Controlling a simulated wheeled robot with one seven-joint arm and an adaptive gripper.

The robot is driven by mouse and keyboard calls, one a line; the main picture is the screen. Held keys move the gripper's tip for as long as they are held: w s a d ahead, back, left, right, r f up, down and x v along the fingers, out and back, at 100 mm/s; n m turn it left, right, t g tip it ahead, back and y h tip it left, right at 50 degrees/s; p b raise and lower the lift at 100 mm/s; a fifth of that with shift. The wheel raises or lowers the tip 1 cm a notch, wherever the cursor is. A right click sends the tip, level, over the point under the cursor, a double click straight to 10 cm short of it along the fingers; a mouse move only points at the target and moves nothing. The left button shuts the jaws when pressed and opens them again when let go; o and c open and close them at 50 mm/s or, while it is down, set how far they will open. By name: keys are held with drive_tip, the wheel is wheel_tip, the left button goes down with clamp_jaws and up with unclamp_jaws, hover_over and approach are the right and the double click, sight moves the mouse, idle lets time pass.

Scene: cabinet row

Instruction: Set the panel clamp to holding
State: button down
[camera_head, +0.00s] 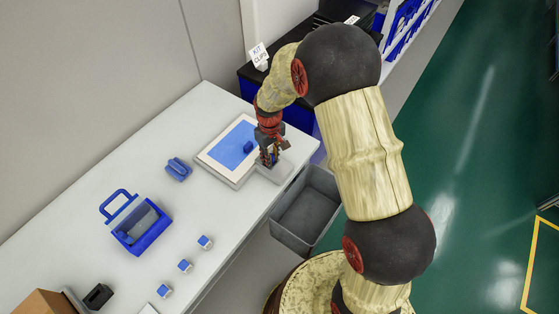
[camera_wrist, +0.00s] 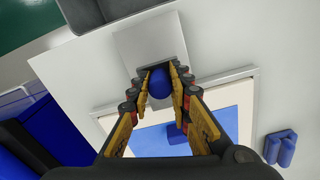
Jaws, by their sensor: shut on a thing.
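The panel (camera_head: 222,149) lies flat on the white bench, with a pale frame and a light-blue face; it also shows in the wrist view (camera_wrist: 232,122). A small dark-blue block (camera_head: 248,147) sits on its face. A light grey plate (camera_head: 277,174), which looks like the clamp's base, lies at the panel's near right edge and shows in the wrist view (camera_wrist: 150,38). My gripper (camera_head: 268,161) points down over this plate. In the wrist view my gripper (camera_wrist: 160,77) is shut on a round blue knob (camera_wrist: 160,85), apparently the clamp's handle. Its lower part is hidden.
A grey open bin (camera_head: 306,211) stands below the bench's right edge. On the bench (camera_head: 110,185) lie a blue clip (camera_head: 178,169), a blue handled carrier (camera_head: 140,226) and small blue-and-white blocks (camera_head: 185,265). A dark cabinet (camera_head: 290,65) stands behind.

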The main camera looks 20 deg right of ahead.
drive_tip(key=shift+w+a, duration=0.15)
drive_tip(key=shift+w, duration=0.1)
drive_tip(key=c, duration=1.6)
unclamp_jaws()
drive_tip(key=shift+c, duration=0.2)
drive_tip(key=shift+r, duration=0.1)
wheel_tip(320, 180, up, 12)
drive_tip(key=shift+f, duration=0.1)
